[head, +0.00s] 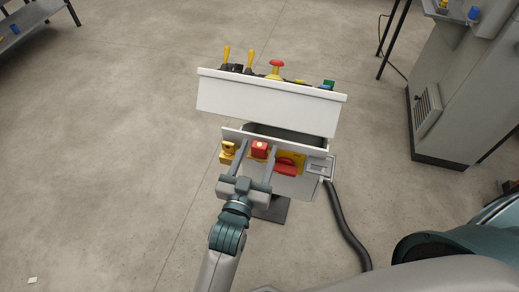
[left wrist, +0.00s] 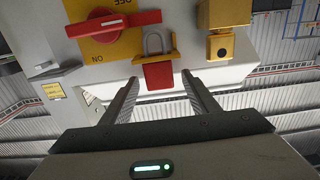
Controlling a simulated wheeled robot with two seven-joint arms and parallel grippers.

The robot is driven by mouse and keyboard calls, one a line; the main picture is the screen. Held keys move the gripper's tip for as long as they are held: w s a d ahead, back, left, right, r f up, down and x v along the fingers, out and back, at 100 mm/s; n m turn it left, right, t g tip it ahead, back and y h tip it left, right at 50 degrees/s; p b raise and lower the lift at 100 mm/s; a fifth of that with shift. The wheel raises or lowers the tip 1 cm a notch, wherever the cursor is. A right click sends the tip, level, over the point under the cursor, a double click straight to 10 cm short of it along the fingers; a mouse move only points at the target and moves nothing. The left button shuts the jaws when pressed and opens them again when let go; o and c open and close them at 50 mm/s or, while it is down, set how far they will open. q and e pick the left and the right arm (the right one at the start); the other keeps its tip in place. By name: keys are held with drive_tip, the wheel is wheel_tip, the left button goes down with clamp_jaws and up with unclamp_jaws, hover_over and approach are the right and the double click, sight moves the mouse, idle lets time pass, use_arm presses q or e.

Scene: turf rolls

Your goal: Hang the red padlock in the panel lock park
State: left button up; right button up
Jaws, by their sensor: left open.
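The red padlock (head: 260,147) is at the front of the white control panel (head: 232,133). In the left wrist view its red body (left wrist: 158,76) and grey shackle show at a yellow bracket (left wrist: 172,55), perhaps the lock park; I cannot tell whether the shackle is hooked on it. My left gripper (head: 257,152) is open in front of the panel. Its fingers (left wrist: 159,83) stand on either side of the padlock, with a gap on both sides in the wrist view. My right gripper is not in view.
A red rotary switch (head: 286,165) on a yellow plate is right of the padlock, and a yellow box (head: 227,152) is left. The console top (head: 270,98) overhangs behind, bearing levers and a red button. A black hose (head: 347,229) runs down at right. A grey cabinet (head: 457,80) stands farther right.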

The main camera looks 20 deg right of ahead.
use_arm(q)
drive_tip(key=c, duration=1.2)
drive_tip(key=shift+r, duration=0.2)
